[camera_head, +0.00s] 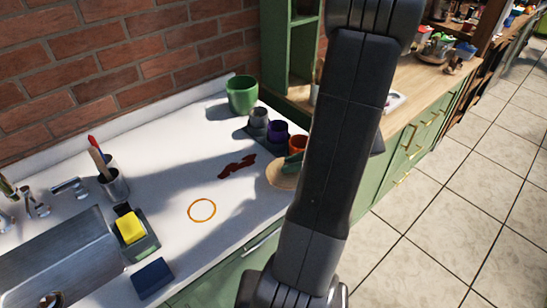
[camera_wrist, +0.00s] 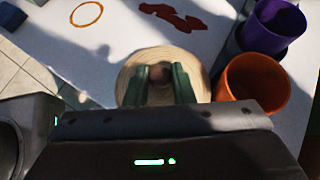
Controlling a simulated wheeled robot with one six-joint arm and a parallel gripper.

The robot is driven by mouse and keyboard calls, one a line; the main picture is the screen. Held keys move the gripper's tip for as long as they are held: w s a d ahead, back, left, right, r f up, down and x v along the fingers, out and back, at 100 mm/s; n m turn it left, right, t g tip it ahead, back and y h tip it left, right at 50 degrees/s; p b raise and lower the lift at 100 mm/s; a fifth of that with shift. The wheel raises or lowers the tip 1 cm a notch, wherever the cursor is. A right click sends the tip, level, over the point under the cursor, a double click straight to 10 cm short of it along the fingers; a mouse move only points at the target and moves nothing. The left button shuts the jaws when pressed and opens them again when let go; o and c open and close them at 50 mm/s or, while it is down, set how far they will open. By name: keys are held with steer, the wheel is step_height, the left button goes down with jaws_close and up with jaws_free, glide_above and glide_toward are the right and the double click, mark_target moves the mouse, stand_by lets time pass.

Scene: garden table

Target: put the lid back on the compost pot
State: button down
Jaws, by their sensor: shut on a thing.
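The lid is a pale round wooden disc (camera_wrist: 130,65) with a brown knob (camera_wrist: 160,72), below the wrist camera. It also shows in the head view (camera_head: 279,176), partly hidden behind my arm. My gripper (camera_wrist: 160,82) has its two green fingers shut on the knob, one on each side. I cannot tell whether the lid touches the counter. A green pot (camera_head: 242,96), likely the compost pot, stands upright with its top uncovered at the back of the counter, by the brick wall. It is not in the wrist view.
Grey (camera_head: 259,117), purple (camera_head: 278,132) and orange (camera_head: 298,145) cups stand close to the lid. A dark red stain (camera_head: 237,166) and an orange ring (camera_head: 202,210) mark the white counter (camera_head: 175,180). A sponge holder (camera_head: 137,240) and sink (camera_head: 65,255) are at left.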

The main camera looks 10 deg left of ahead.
steer(key=s+d+p, duration=0.1)
steer(key=d, duration=0.8)
steer(key=shift+d, duration=0.25)
